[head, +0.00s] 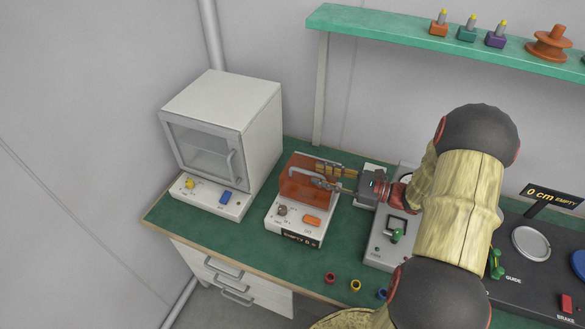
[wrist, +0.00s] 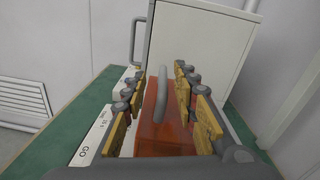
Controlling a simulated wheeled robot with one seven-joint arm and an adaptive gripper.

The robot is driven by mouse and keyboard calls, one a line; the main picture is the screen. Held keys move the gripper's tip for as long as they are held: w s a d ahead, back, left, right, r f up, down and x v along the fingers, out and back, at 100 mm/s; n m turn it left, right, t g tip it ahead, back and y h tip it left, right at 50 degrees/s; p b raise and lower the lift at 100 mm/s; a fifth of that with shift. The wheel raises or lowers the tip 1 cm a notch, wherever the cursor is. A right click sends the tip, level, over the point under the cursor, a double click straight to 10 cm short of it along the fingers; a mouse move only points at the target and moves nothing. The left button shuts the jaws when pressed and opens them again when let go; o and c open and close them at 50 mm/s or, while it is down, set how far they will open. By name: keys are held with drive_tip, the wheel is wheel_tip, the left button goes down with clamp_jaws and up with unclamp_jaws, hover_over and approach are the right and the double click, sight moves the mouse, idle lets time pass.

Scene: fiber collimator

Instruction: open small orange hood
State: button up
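The small orange hood (head: 302,182) is translucent and sits closed on a white box unit (head: 282,236) on the green bench. In the wrist view the hood (wrist: 160,128) lies ahead, with a grey curved handle (wrist: 187,98) on it. My gripper (head: 325,175) is at the right side of the hood in the head view. In the wrist view my gripper (wrist: 161,86) is open, with yellow-padded fingers on both sides. The handle lies between the fingers, closer to the right one. I cannot tell whether a finger touches the hood or handle.
A white cabinet (head: 262,118) with a glass door stands left of the hood. Small coloured rings (head: 330,278) lie at the bench's front. A green shelf (head: 375,27) runs above.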

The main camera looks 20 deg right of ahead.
sight(293, 168)
drive_tip(key=shift+d+f, duration=0.25)
drive_tip(key=shift+f, duration=0.4)
drive_tip(key=shift+w+f, duration=0.1)
drive_tip(key=shift+w, duration=0.15)
drive_tip(key=b+x, duration=0.2)
drive_tip(key=x, duration=0.5)
drive_tip(key=shift+w+a, duration=0.15)
drive_tip(key=shift+a, duration=0.05)
drive_tip(key=shift+c, duration=0.8)
clamp_jaws()
drive_tip(key=shift+r, duration=0.2)
